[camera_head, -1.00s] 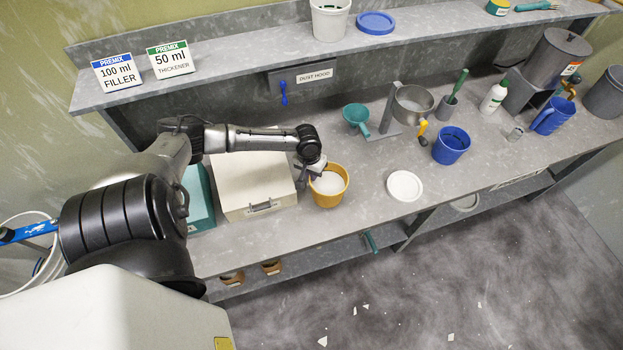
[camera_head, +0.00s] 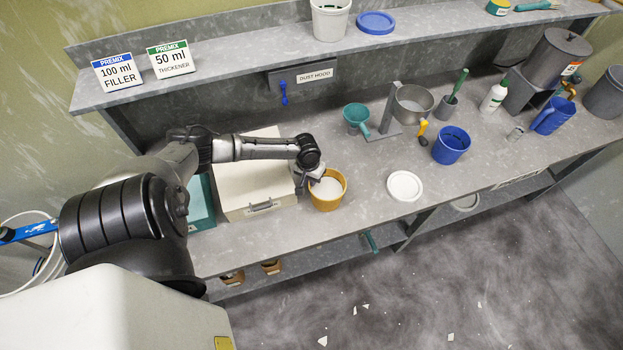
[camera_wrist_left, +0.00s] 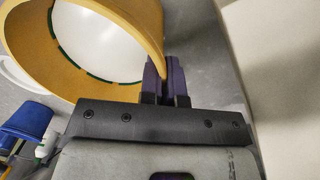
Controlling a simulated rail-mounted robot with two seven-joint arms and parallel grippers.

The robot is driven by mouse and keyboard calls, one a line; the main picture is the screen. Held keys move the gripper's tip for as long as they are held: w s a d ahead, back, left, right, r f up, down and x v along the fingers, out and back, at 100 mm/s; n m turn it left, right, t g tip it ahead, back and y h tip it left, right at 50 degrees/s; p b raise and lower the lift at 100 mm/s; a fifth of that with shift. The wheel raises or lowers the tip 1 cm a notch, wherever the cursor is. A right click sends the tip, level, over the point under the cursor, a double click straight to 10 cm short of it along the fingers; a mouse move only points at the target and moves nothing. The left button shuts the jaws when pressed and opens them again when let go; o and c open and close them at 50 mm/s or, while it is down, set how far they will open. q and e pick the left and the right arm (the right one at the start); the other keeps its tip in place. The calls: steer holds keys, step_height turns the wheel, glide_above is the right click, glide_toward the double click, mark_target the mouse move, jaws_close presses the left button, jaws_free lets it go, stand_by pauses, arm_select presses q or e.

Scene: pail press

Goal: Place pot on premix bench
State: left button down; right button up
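The yellow pot (camera_head: 328,204), with white material inside, is at the front of the grey bench (camera_head: 340,228), just right of a cream box. It is upright or nearly so; I cannot tell whether its base touches the bench. My left gripper (camera_head: 314,177) is at the pot's back left rim. In the left wrist view, the pot (camera_wrist_left: 152,22) fills the upper left, and its wall runs between the two dark fingers of the left gripper (camera_wrist_left: 165,80), which are closed on it. My right gripper is not in view.
The cream box (camera_head: 250,185) and a teal box (camera_head: 201,203) stand left of the pot. A white disc (camera_head: 404,186), blue container (camera_head: 451,146), teal funnel (camera_head: 356,117) and metal cup on a stand (camera_head: 412,104) lie to the right. Bench between pot and disc is clear.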

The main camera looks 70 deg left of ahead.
arm_select(q)
steer(key=c, duration=1.3)
jaws_free()
steer(key=shift+c, duration=0.2)
step_height(320, 180, up, 11)
steer(key=a, duration=0.1)
steer(key=s+d+f+m, duration=0.3)
steer(key=s+d+m, duration=0.1)
steer(key=d, duration=0.6)
steer(key=s+d+f+m, duration=0.25)
steer(key=s+d, duration=0.25)
steer(key=d, duration=0.6)
steer(key=s+d+r+m+t, duration=0.2)
steer(key=s+d+r, duration=0.3)
steer(key=d+r, duration=0.3)
steer(key=shift+s+d+m+t+y+p, duration=0.3)
steer(key=shift+s+d+m+t+y, duration=0.1)
steer(key=shift+d+m, duration=0.35)
